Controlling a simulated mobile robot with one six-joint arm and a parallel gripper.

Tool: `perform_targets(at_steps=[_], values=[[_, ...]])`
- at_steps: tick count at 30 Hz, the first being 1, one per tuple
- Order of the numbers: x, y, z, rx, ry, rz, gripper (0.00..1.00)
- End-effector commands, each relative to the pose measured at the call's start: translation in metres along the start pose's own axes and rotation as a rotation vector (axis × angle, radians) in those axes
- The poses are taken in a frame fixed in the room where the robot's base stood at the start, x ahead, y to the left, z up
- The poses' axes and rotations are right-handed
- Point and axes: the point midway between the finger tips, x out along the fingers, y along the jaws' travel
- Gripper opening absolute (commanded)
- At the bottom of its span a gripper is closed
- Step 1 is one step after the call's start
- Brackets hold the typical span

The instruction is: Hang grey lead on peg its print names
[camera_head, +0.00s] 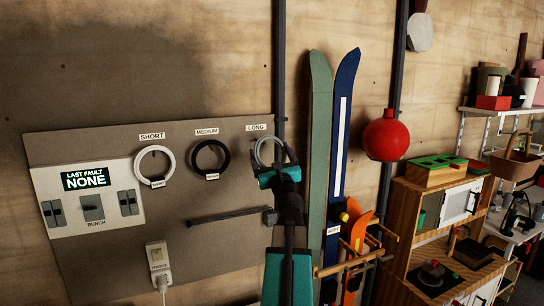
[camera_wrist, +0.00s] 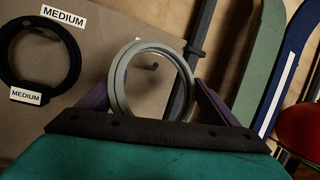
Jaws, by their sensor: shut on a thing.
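The grey lead (camera_head: 268,151) is a coiled ring held by my gripper (camera_head: 273,170) just under the LONG label (camera_head: 256,127). In the wrist view the grey lead (camera_wrist: 118,84) stands upright beyond the dark jaw base, with the purple fingers of my gripper (camera_wrist: 152,100) at its lower sides. A dark peg (camera_wrist: 151,66) shows through the ring's opening. I cannot tell whether the ring is around the peg or in front of it. No print on the grey lead is readable.
A white lead (camera_head: 139,164) hangs under SHORT and a black lead (camera_head: 196,157) under MEDIUM, on the grey board (camera_head: 210,255). A switch panel (camera_head: 110,221) is at left. Green (camera_head: 320,130) and blue skis (camera_head: 346,110) and a red ball (camera_head: 386,136) are close on the right.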

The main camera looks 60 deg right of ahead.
Motion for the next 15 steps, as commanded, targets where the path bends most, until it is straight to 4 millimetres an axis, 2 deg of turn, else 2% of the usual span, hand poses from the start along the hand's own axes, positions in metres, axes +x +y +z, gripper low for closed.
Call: perform_targets(at_steps=[15], values=[[0.0036, 0.0007, -0.001, 0.0, -0.001, 0.0, 0.24]])
